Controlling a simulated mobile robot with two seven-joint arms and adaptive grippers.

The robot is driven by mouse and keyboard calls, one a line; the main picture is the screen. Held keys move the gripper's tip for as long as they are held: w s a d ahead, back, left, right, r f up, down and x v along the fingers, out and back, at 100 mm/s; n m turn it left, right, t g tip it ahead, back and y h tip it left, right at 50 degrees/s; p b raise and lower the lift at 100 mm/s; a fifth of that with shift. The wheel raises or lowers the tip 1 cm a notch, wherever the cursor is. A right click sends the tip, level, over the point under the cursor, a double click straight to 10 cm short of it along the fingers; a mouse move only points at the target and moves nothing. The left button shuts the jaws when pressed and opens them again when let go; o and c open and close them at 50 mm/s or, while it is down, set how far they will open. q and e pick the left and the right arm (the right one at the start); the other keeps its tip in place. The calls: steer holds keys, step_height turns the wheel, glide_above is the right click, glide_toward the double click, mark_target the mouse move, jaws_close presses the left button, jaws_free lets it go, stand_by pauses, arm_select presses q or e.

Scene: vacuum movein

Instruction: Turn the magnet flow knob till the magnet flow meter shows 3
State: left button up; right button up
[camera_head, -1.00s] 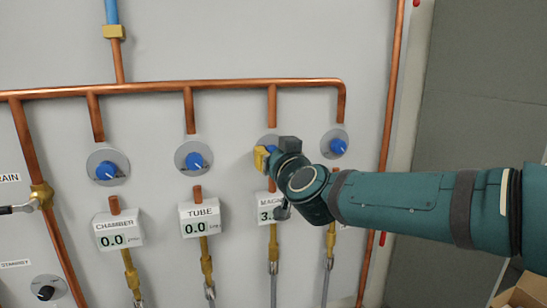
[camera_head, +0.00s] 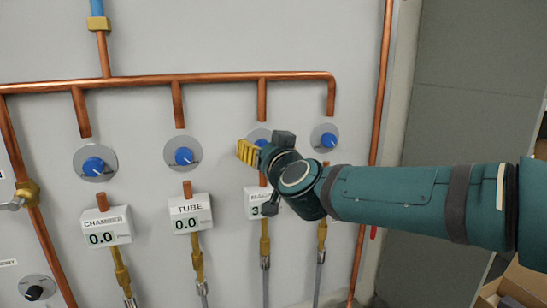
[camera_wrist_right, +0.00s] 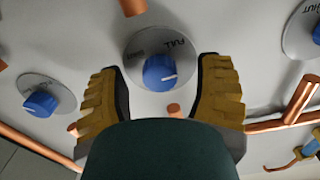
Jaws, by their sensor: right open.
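The magnet flow knob (camera_head: 260,138) is blue on a grey round plate, third from the left on the wall, partly hidden behind my right wrist. In the right wrist view the knob (camera_wrist_right: 159,72) lies between and beyond the two yellow fingers, which do not touch it. My right gripper (camera_head: 247,152) is open and empty, just in front of the knob. The magnet flow meter (camera_head: 254,196) is a white box below it; a 3 shows as its first digit, the remainder hidden by my wrist. My left gripper is not in view.
The chamber knob (camera_head: 94,166) and tube knob (camera_head: 183,156) are to the left, above the chamber meter (camera_head: 106,226) and tube meter (camera_head: 189,213), both reading 0.0. Another blue knob (camera_head: 328,139) is close on the right. Copper pipes (camera_head: 220,78) run across the wall.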

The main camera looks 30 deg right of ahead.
steer(key=v, duration=1.1)
steer(key=shift+s+a, duration=0.15)
